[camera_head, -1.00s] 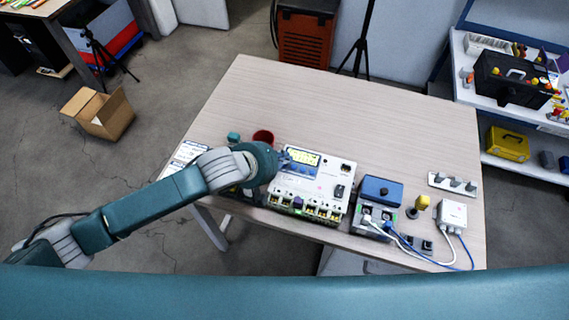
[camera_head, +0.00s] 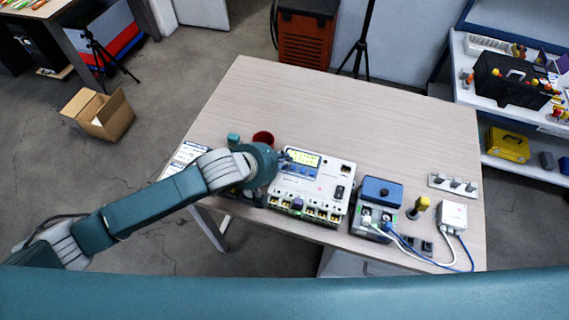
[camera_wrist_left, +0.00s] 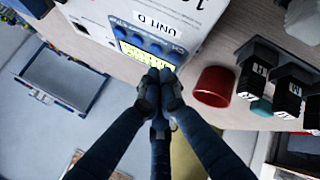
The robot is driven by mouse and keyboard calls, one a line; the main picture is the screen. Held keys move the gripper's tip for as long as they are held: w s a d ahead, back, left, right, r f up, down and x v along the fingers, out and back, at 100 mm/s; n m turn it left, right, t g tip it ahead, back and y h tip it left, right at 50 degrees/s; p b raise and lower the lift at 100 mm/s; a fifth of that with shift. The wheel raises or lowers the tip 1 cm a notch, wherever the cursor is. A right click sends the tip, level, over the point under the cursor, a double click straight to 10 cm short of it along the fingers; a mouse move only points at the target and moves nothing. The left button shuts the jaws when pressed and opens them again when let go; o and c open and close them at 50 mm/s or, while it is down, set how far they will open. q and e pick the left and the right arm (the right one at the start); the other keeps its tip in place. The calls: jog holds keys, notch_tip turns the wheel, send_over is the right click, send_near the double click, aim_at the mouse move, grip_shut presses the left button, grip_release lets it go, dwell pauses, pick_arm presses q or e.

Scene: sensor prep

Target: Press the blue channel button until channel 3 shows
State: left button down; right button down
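The white control unit (camera_head: 312,190) sits on the table with a lit yellow display (camera_head: 304,158) and a row of blue buttons under it. In the left wrist view the unit carries a "UNIT D" label, with the yellow display (camera_wrist_left: 146,56) and blue buttons (camera_wrist_left: 153,47) partly behind my fingers. The display text is too small to read. My left gripper (camera_wrist_left: 158,78) has its fingers together, with nothing seen between them. Its tips are at the display and button area; I cannot tell whether they touch a button. My right gripper is not in view.
A red cup (camera_head: 263,137) stands behind my left wrist. Right of the unit are a blue-topped box (camera_head: 380,190), a yellow-knobbed part (camera_head: 420,204), a white cabled box (camera_head: 453,214) and a switch strip (camera_head: 453,184). The table's far half is clear.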

aim_at(284, 167)
pick_arm(q)
jog(key=shift+f, duration=0.4)
jog(key=shift+f, duration=0.4)
dwell(0.6)
jog(key=shift+r, duration=0.1)
jog(key=shift+r+p, duration=0.7)
jog(key=shift+p, duration=0.35)
jog(key=shift+r, duration=0.1)
notch_tip(284, 167, up, 5)
jog(key=p, duration=0.5)
jog(key=shift+p, duration=0.35)
